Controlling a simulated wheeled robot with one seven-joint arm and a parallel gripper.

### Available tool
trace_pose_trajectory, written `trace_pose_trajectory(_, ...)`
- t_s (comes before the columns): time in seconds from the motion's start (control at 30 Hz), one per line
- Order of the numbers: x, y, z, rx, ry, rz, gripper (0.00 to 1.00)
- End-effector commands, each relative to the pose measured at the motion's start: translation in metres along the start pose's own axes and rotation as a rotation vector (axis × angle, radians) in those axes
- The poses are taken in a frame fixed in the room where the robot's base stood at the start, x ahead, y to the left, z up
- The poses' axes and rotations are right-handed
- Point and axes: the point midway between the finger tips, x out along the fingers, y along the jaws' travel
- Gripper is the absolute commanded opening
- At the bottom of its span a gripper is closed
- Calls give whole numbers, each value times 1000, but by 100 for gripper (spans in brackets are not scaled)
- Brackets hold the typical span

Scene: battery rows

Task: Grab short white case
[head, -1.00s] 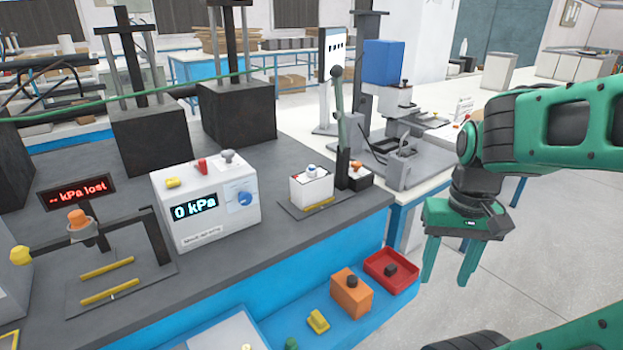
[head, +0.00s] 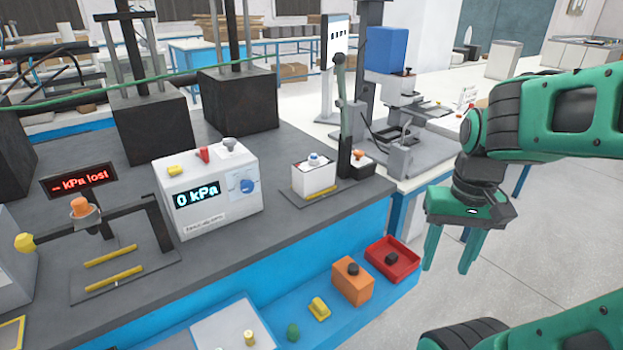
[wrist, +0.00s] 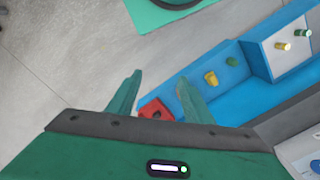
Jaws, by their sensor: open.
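A short white case (head: 313,180) with a blue-and-white knob on top stands on a grey plate at the bench's right end, beside an upright lever. A larger white box with a "0 kPa" display (head: 207,205) stands to its left. A low white-topped block (head: 215,330) is partly cut off at the bottom; it also shows in the wrist view (wrist: 285,55). I cannot tell for certain which of these the task means. My green gripper (head: 450,270) is open and empty, pointing down to the right of the bench. Its fingers also show in the wrist view (wrist: 158,95), apart from everything.
On the blue ledge are a red tray (head: 408,268) with a dark knob, an orange box (head: 345,286), a yellow piece (head: 319,309) and a green piece (head: 293,331). A dark lever (head: 342,110) rises beside the small case. The floor right of the bench is clear.

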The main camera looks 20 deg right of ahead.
Motion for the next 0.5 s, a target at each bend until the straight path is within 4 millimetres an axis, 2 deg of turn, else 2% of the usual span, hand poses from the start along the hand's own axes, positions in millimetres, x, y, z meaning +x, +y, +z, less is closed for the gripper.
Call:
trace_pose_trajectory(0.13, 0, 0, 0, 0, 0, 0, 46)
trace_pose_trajectory(0.27, -4, 4, 6, 18, 21, -7, 77)
trace_pose_trajectory(0.3, -2, 3, 1, 37, 33, -7, 87)
trace_pose_trajectory(0.37, 1, -4, -11, 82, 59, -10, 100)
trace_pose_trajectory(0.5, 16, -30, -56, 263, 145, -56, 100)
